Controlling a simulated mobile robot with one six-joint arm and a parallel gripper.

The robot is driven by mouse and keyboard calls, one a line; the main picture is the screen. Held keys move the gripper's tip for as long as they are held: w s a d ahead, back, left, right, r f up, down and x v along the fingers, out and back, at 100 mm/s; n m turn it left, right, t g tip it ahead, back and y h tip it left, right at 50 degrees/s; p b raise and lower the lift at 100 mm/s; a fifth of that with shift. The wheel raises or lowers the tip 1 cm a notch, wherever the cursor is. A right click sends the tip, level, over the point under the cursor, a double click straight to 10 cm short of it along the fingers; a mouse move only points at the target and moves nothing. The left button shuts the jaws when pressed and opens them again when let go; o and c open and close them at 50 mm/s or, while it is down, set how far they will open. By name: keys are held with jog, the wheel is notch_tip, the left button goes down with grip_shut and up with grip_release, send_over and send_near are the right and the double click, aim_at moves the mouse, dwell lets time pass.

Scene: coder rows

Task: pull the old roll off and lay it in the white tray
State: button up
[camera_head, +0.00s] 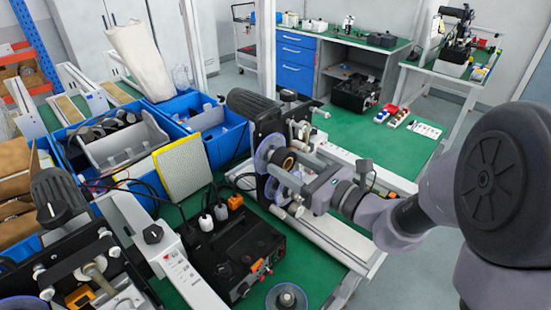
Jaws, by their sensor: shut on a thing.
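The coder (262,115) is a black machine with clear round discs, mounted at the middle of the picture. A roll with a brown-orange core (281,160) is at its front, by the clear discs. My gripper (292,172) reaches in from the right and is shut at this roll. Its fingers partly hide the roll, and I cannot tell whether the roll is still on its spindle. A pale, whitish open tray (118,147) sits among blue crates at the left. I cannot tell for sure that it is the white tray.
A black box with knobs (238,255) and a loose clear reel (287,299) lie on the green surface in front. Another coder (85,270) is at the lower left. A yellow pad (181,167) leans by the blue crate (222,140).

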jog(key=shift+b+v, duration=0.3)
jog(key=shift+v, duration=1.45)
